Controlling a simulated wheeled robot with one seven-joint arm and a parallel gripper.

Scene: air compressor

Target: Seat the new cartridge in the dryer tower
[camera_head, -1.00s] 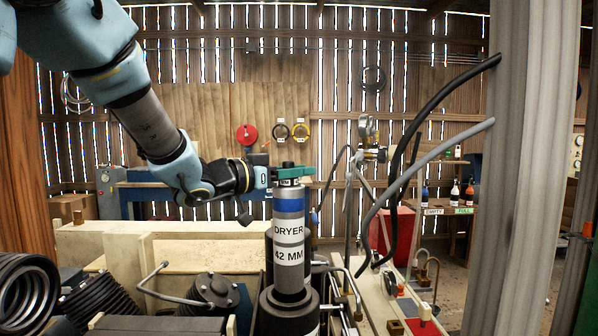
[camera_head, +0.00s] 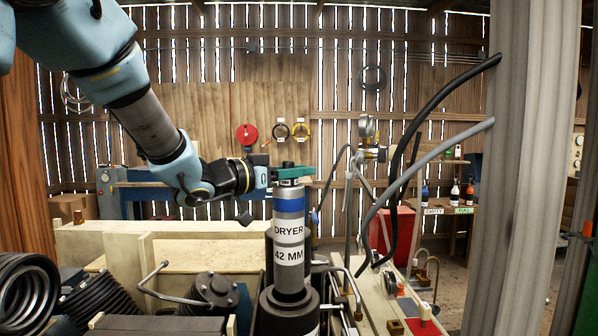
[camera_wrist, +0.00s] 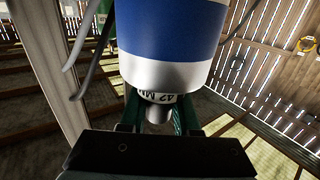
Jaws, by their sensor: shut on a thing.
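The new cartridge (camera_head: 289,240) is a silver-grey cylinder with a blue band and a label reading "DRYER 42 MM". It stands upright, its lower end at the dark dryer tower (camera_head: 287,312); how deep it sits inside cannot be told. My gripper (camera_head: 291,172), with green fingers, is shut on the narrow neck at the cartridge's top.
A dark column stands directly behind the cartridge. A bent metal pipe (camera_head: 152,285) and a finned cylinder head (camera_head: 215,291) lie to the left. Black and grey hoses (camera_head: 425,170) and a gauge stand (camera_head: 368,135) are to the right. Bottles stand on a shelf marked EMPTY and FULL.

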